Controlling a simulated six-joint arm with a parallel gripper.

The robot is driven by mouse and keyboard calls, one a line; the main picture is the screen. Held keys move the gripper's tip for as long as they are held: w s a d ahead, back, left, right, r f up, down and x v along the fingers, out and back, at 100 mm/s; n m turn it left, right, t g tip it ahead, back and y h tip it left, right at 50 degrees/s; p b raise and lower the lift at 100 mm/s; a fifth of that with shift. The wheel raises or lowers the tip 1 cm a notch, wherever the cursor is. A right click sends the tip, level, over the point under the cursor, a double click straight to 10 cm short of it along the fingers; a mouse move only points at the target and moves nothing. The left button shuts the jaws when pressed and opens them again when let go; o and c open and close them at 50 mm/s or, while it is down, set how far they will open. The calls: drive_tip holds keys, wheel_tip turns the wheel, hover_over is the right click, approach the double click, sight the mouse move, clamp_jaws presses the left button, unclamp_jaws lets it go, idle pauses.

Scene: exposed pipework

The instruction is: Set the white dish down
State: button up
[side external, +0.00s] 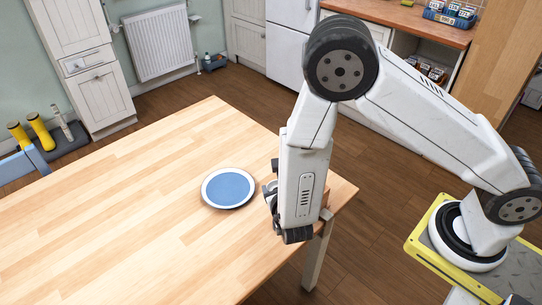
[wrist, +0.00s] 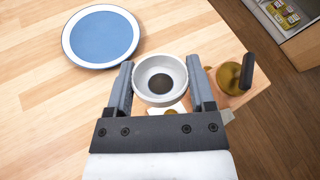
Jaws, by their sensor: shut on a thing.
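A small round white dish (wrist: 160,92) with a dark grey centre sits between the two fingers of my gripper (wrist: 160,76) in the wrist view. The fingers are shut on its left and right sides.
A blue plate with a white rim (side external: 228,187) lies on the wooden table (side external: 130,190), left of my gripper; it also shows in the wrist view (wrist: 100,37). A brass-coloured round thing with a dark handle (wrist: 230,78) is close on the right. The table's left part is clear.

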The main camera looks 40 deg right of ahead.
idle(0.4)
drive_tip(key=shift+s+r+m+t+h, duration=0.25)
drive_tip(key=shift+s+m+t, duration=0.1)
drive_tip(key=shift+t, duration=0.3)
drive_tip(key=shift+s+r+m+t+h, duration=0.25)
drive_tip(key=shift+m+t, duration=0.1)
drive_tip(key=shift+t, duration=0.3)
drive_tip(key=shift+w, duration=0.15)
drive_tip(key=w+a+f, duration=0.2)
drive_tip(key=w+f, duration=0.2)
drive_tip(key=w, duration=0.5)
hover_over(241, 201)
drive_tip(key=s, duration=0.1)
wheel_tip(241, 201, down, 4)
drive_tip(key=shift+d+f, duration=0.15)
drive_tip(key=shift+f, duration=0.1)
drive_tip(key=shift+w+f, duration=0.3)
drive_tip(key=shift+f, duration=0.15)
drive_tip(key=shift+w+f, duration=0.1)
drive_tip(key=shift+w+f, duration=0.15)
drive_tip(key=shift+f, duration=1.55)
